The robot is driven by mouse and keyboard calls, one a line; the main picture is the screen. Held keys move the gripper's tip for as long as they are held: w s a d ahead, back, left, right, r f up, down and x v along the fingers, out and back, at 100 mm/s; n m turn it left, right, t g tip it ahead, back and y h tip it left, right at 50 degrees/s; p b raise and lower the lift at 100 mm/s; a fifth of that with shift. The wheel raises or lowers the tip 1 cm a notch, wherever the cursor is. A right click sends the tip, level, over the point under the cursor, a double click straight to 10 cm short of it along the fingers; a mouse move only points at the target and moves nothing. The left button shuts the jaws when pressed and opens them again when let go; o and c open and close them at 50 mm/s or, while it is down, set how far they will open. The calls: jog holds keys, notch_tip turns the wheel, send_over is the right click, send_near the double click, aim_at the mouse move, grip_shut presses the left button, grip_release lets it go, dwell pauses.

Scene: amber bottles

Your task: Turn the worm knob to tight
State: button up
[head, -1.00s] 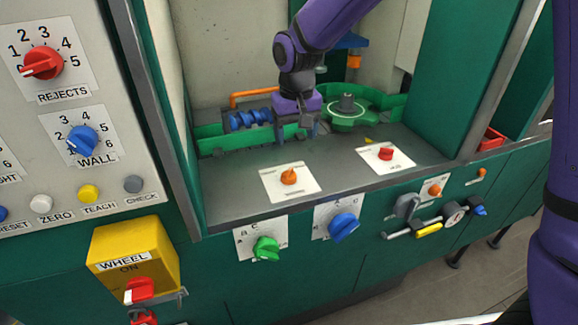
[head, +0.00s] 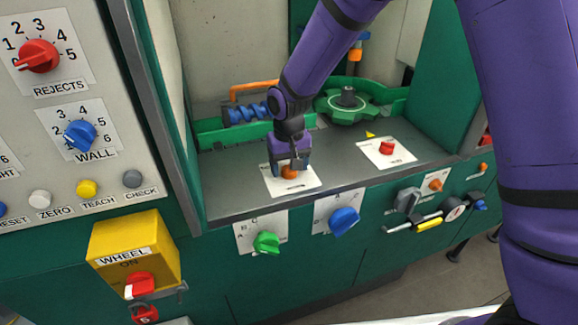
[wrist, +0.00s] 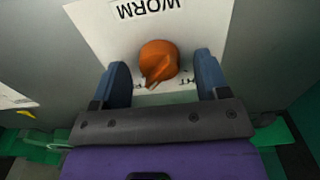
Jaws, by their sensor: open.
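The worm knob (head: 289,172) is orange and sits on a white label plate (head: 305,185) on the grey ledge. In the wrist view the knob (wrist: 158,62) shows between my two blue fingers, on a plate reading WORM (wrist: 148,8). Its pointed end faces down in that view, toward partly hidden small lettering. My gripper (head: 289,165) is over the knob, pointing down. In the wrist view my gripper (wrist: 163,75) is open, with a gap on each side of the knob. Part of the plate's lettering is covered by my fingers.
A red knob (head: 386,147) on its own plate stands to the right on the ledge. A blue worm screw (head: 245,114) and a green star wheel (head: 347,103) lie behind. Green (head: 266,243) and blue (head: 343,221) knobs are on the front panel below. The ledge between the plates is clear.

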jog(key=shift+f, duration=0.3)
jog(key=c, duration=0.9)
